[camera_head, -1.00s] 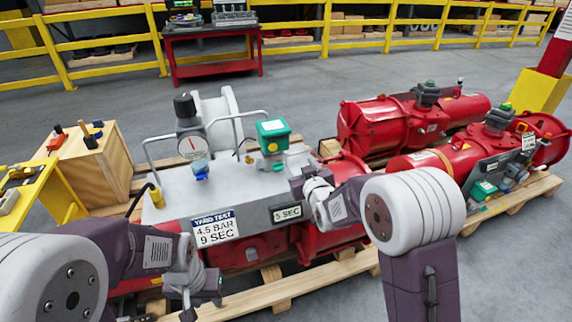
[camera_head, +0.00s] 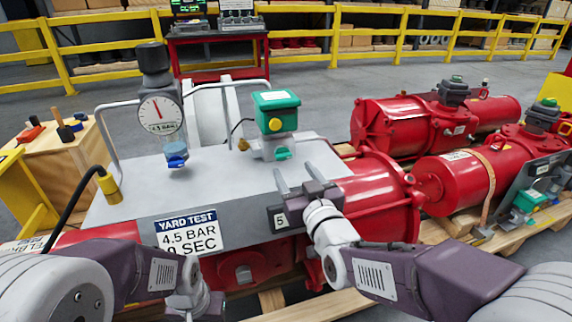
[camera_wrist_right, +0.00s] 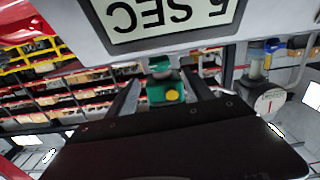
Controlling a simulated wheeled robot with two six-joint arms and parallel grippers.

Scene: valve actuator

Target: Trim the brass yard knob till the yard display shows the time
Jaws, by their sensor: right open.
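The yard display (camera_head: 280,218) is on the front edge of the grey panel. In the head view only its "5" shows, with my right gripper covering the rest; the right wrist view shows it upside down as "5 SEC" (camera_wrist_right: 168,12). The yard test plate (camera_head: 190,231) reads 4.5 BAR, 9 SEC. A small brass-coloured knob (camera_head: 243,145) sits left of the green-topped valve unit (camera_head: 277,112). My right gripper (camera_head: 294,175) is open and empty, its fingers pointing up at the panel's front edge, apart from the knob. My left gripper is low at left, its fingers unclear.
A pressure gauge (camera_head: 160,114) with a blue-based clear bowl stands on the panel (camera_head: 215,170), flanked by grey pipe handles. Red actuators (camera_head: 400,125) lie on pallets at the right. A wooden box (camera_head: 60,165) stands at the left. The panel's middle is clear.

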